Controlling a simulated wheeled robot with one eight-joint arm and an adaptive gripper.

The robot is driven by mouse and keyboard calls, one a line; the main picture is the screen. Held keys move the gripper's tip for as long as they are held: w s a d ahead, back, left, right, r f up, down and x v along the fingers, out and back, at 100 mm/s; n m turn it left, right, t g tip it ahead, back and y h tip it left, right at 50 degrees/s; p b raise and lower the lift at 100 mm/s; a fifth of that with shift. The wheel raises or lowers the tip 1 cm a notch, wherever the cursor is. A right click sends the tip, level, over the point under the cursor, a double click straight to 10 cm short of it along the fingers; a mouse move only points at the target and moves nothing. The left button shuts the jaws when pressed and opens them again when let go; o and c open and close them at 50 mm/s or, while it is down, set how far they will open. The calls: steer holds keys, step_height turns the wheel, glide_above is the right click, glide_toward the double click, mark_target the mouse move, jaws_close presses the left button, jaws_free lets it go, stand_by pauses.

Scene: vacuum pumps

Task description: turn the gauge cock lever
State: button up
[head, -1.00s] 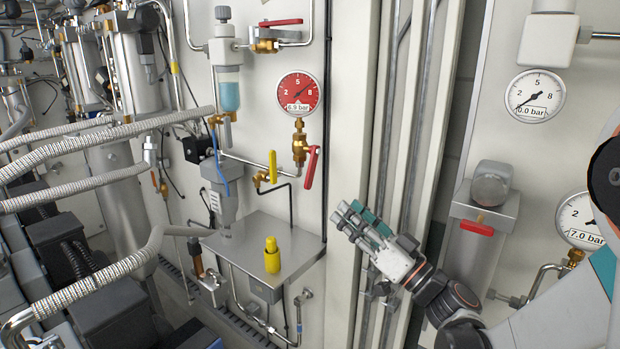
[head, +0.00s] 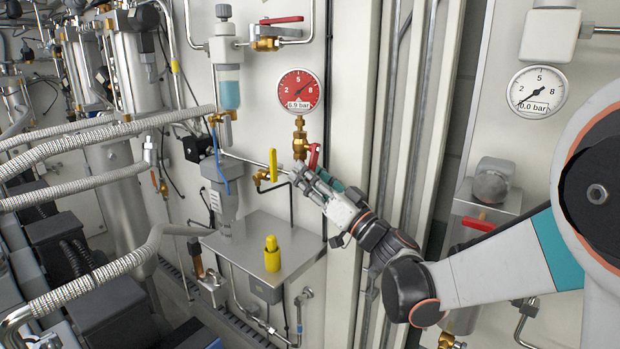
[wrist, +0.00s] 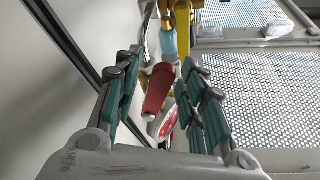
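In the wrist view the red lever (wrist: 158,88) shows between the two teal-padded fingers of my gripper (wrist: 164,68). The fingers are spread, with visible gaps on both sides of the lever. Part of the red gauge (wrist: 167,122) shows below the lever there.
A yellow lever (head: 273,166) stands just left of the cock. A metal shelf (head: 240,240) with a yellow capped part (head: 272,254) is below. Another red-handled valve (head: 281,20) is above. Vertical rails stand to the right.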

jaws_close()
steer(key=shift+w+d+f+n+y+b, duration=0.1)
steer(key=shift+w+d+n+y+b, duration=0.1)
steer(key=shift+n, duration=0.35)
steer(key=shift+w+d+f+n+y+b, duration=0.1)
steer(key=shift+w+n+y, duration=0.1)
steer(key=shift+n, duration=0.35)
steer(key=shift+s+a+r+g, duration=0.1)
steer(key=shift+g, duration=0.3)
jaws_free()
steer(key=v, duration=0.7)
steer(key=shift+s, duration=0.15)
